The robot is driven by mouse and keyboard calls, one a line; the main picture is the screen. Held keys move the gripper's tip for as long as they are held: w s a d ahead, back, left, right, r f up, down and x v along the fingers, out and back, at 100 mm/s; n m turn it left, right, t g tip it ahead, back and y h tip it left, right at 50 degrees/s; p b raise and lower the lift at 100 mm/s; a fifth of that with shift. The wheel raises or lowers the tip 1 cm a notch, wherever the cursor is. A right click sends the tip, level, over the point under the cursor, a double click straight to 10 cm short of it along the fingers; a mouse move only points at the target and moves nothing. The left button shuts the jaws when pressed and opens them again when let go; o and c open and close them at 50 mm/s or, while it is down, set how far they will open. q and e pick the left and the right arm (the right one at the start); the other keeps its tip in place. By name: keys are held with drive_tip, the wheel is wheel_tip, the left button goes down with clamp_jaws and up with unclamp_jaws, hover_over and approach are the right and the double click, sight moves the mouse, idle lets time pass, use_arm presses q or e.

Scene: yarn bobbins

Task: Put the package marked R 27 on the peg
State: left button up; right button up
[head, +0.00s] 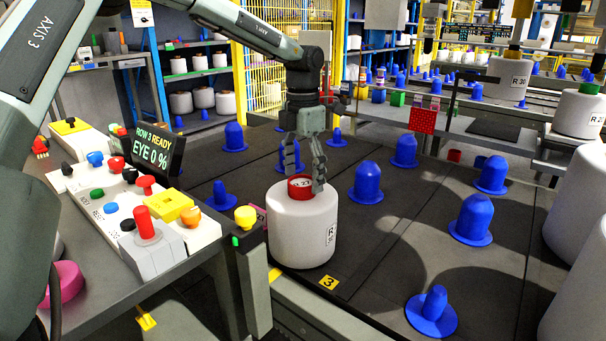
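A large white yarn package (302,232) stands upright near the yellow marker with a 3. Blue pegs stand around, including a slim one (219,196) at left and wider ones (367,183), (474,220) at right. My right gripper is out of view.
A grey post (250,275) is close left of the package. Another blue peg (433,312) is at front right. White packages stand at the right edge.

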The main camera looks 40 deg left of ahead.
use_arm(q)
drive_tip(key=shift+s+f, duration=0.1)
drive_tip(key=shift+f, duration=0.05)
wheel_tip(320, 180, up, 12)
idle(0.5)
idle(0.4)
